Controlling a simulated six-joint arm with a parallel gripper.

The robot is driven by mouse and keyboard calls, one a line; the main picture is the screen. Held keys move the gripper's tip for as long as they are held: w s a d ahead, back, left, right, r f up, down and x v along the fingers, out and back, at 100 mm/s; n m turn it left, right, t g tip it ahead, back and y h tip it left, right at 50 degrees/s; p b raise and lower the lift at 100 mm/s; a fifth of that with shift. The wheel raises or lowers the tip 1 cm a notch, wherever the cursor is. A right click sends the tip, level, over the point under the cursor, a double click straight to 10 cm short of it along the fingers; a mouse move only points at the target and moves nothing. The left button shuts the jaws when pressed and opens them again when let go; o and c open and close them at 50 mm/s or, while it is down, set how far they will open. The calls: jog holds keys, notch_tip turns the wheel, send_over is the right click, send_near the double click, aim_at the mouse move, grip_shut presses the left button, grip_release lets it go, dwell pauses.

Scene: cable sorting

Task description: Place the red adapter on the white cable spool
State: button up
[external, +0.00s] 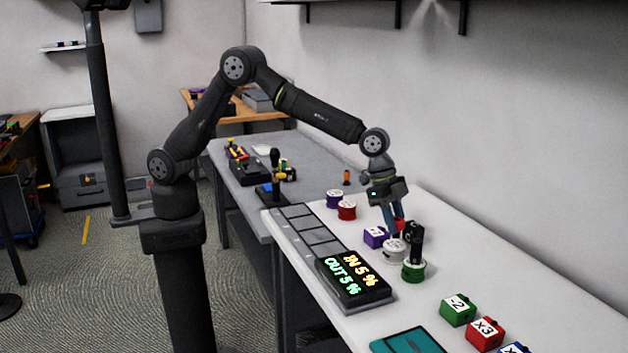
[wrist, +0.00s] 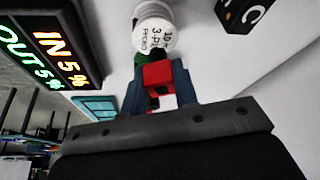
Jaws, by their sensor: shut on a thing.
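My gripper (external: 393,212) is shut on the red adapter (external: 399,225), which hangs between its blue fingers. In the wrist view, the red adapter (wrist: 158,73) sits between the fingertips (wrist: 158,84). The white cable spool (external: 393,252) stands on the white table, just below the gripper in the external view. In the wrist view, the white spool (wrist: 153,28) with printed text lies beyond the adapter. I cannot tell whether the adapter touches the spool; its underside is hidden.
A green spool (external: 413,271) with a black object (external: 414,238) stands close beside the white spool. A purple block (external: 375,237) is to its left. Purple (external: 334,199) and red (external: 347,211) spools stand farther back. A lit display (external: 352,280) is on the table's left edge.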

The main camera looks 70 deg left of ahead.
jog(key=shift+f, duration=1.05)
jog(key=shift+f, duration=0.2)
jog(key=o, duration=1)
jog(key=shift+r, duration=0.1)
jog(key=shift+r, duration=0.25)
jog(key=v, duration=1.1)
jog(key=shift+a+r, duration=0.15)
jog(key=shift+r, duration=0.2)
